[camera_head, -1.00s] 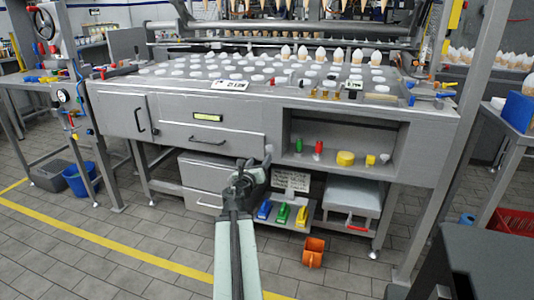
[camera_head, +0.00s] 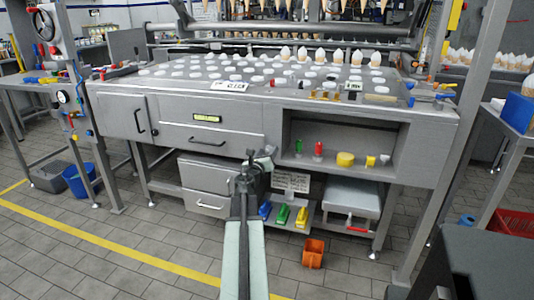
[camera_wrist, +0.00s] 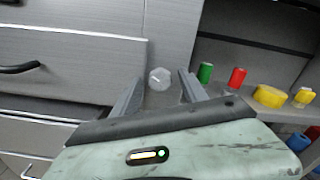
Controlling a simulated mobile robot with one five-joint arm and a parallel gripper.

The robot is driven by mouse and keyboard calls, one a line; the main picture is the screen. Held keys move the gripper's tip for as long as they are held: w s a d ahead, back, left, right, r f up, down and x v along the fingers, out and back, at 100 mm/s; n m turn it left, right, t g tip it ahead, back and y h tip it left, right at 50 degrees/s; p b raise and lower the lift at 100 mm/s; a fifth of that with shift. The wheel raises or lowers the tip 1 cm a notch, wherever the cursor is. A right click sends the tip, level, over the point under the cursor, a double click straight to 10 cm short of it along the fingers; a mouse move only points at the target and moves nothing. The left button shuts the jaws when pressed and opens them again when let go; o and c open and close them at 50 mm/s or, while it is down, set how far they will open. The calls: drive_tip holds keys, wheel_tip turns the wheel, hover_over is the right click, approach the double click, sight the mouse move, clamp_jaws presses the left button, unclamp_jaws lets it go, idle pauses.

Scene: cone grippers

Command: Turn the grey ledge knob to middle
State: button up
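In the wrist view a grey, many-sided knob (camera_wrist: 159,79) sits on the grey front panel, left of the open shelf. A short pale mark shows on its face, toward the left. My gripper (camera_wrist: 163,74) is open, with one finger on each side of the knob. Gaps show between the knob and both fingers; I cannot tell how far the tips are from the panel. In the head view my gripper (camera_head: 263,156) is in front of the machine's lower edge, right of the drawers. The knob cannot be made out there.
The open shelf (camera_head: 345,171) at right holds a green, a red and several yellow items. A drawer handle (camera_wrist: 20,68) juts out at left.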

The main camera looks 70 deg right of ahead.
clamp_jaws()
drive_tip(key=shift+d, duration=0.1)
drive_tip(key=shift+m, duration=0.4)
drive_tip(key=m, duration=1)
drive_tip(key=shift+s+m, duration=0.15)
drive_tip(key=shift+m, duration=0.25)
